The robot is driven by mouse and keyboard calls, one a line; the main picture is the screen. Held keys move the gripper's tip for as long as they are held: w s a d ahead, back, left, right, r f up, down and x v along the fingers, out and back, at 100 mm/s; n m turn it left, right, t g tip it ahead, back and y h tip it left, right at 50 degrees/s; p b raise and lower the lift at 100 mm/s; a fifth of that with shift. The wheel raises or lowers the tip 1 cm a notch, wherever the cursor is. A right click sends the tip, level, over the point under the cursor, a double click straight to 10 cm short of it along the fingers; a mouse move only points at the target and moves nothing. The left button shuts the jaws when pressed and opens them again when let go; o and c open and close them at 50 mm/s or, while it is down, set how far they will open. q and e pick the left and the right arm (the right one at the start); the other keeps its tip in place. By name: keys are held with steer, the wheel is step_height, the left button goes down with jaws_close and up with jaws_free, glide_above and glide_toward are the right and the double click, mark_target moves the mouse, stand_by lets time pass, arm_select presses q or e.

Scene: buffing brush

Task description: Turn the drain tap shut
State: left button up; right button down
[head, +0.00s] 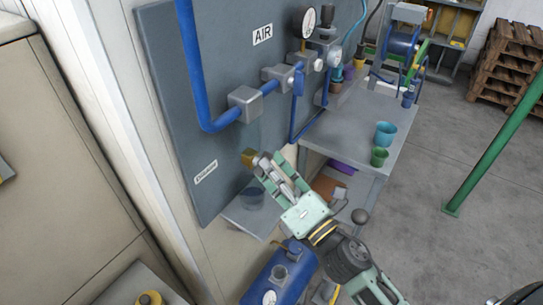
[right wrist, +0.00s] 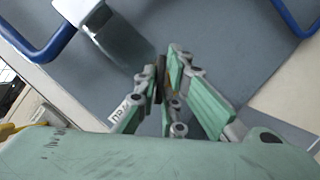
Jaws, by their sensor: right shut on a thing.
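My right gripper (head: 262,170) reaches up and left to the dark wall board, just right of the "Drain" label (head: 206,172). A small brass-coloured piece (head: 249,156), seemingly the drain tap, shows at its fingertips. In the right wrist view, the fingers of my right gripper (right wrist: 167,75) are close together on a narrow dark piece (right wrist: 160,72). The fingers hide most of the tap, so I cannot tell its handle angle. My left gripper is not in view.
A blue pipe with a grey block (head: 245,102) runs above my gripper. A cup (head: 251,199) stands on a small shelf (head: 246,222) below it. A blue tank (head: 280,275) is close below my arm. A grey table (head: 372,120) with teal and green cups is to the right.

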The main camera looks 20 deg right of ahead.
steer(key=shift+r+m+g+h+p, duration=0.1)
steer(key=shift+m+g+h+p, duration=0.45)
steer(key=shift+m+p, duration=1.7)
steer(key=shift+m+g+h+p, duration=0.55)
steer(key=shift+m+p, duration=1.2)
steer(key=shift+p, duration=1)
steer(key=c, duration=1.9)
jaws_free()
steer(key=shift+o, duration=0.2)
steer(key=v, duration=1.2)
